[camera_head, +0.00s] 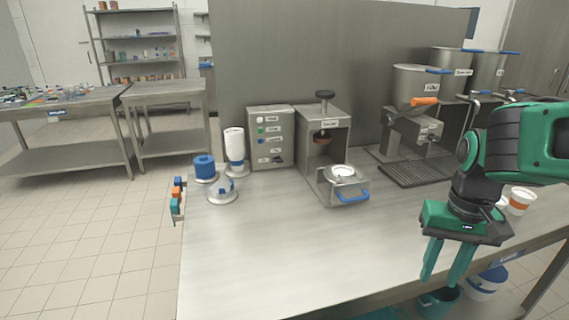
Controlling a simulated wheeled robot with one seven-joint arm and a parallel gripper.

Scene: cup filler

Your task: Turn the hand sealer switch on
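The hand sealer (309,130) is a steel frame with a black top knob (325,94), standing mid-table. Its pulled-out tray (345,190) holds a white round piece and has a blue handle. To its left is a steel control box (285,143) with several labelled small lights or buttons and a dark switch (277,159) low on its face. The labels are too small to read, so I cannot tell which control belongs to the sealer or its position. My gripper (442,279) is open and empty, fingers down, over the table's right front, well away from the box.
A white dispenser (234,145), a blue roll (204,166) and a small blue-topped stand (222,192) are left of the box. A filler machine with an orange handle (424,101) and a drip grate (419,172) stand right. The front of the steel table (270,260) is clear.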

